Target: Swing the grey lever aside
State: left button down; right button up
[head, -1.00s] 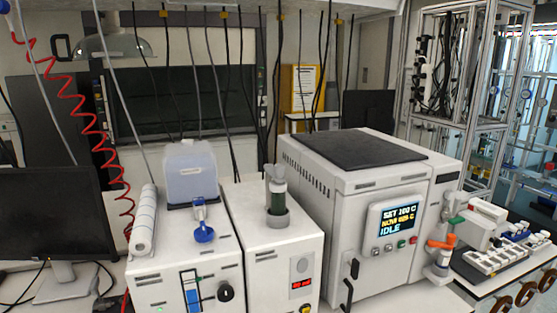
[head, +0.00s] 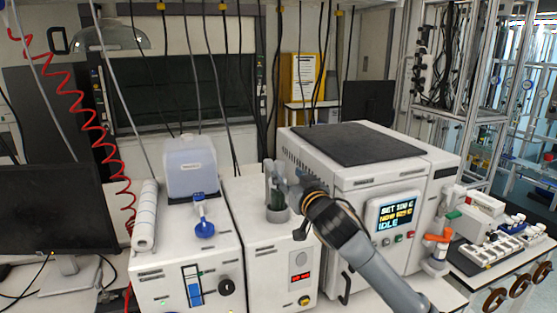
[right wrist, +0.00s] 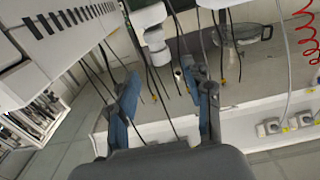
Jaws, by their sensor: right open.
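No lever is clearly grey in the head view. A dark bar handle (head: 346,287) hangs at the lower left of the white oven's front (head: 360,265), partly beside my right arm. An orange lever (head: 437,238) sits on a small fitting at the oven's right. In the right wrist view my fingers (right wrist: 166,82) stand apart with nothing clearly held. My left gripper is out of view.
A white unit (head: 160,268) with a translucent container (head: 192,168) and a blue valve (head: 203,228) stands left. A monitor (head: 55,210) is farther left. A tray of vials (head: 495,250) is at the right. Cables hang behind the units.

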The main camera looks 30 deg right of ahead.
aim_at(281, 167)
jog(key=p+x, duration=0.2)
jog(key=x, duration=0.4)
jog(key=shift+w+r+p, duration=0.1)
jog(key=shift+w+p, duration=0.25)
jog(key=shift+w+d, duration=0.15)
jog(key=shift+w, duration=0.5)
grip_shut()
